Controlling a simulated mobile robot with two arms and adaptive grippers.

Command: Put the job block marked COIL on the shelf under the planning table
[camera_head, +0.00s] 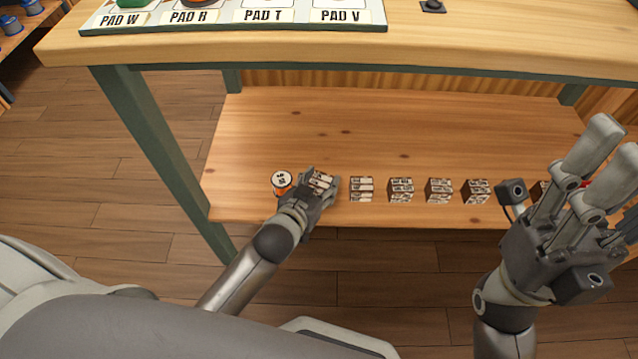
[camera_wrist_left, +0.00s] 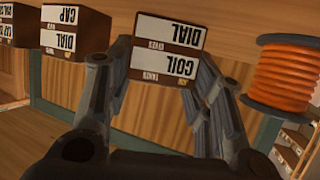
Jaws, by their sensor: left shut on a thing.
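The block marked COIL (camera_wrist_left: 165,67) is brown with white label panels. In the left wrist view its lettering is upside down, with a DIAL panel above the COIL panel. My left gripper (camera_head: 320,186) is shut on this block, with fingers on both sides. In the head view the held block (camera_head: 321,179) is at the front left of the lower shelf (camera_head: 400,125), under the planning table (camera_head: 450,45). I cannot tell whether it touches the shelf. My right gripper (camera_head: 596,165) is raised at the right, fingers apart, with nothing seen between them.
An orange spool (camera_head: 281,183) stands just left of the held block; it also shows in the left wrist view (camera_wrist_left: 284,77). Several similar blocks (camera_head: 401,190) form a row to the right. A green table leg (camera_head: 160,150) stands at the left. The shelf's back is clear.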

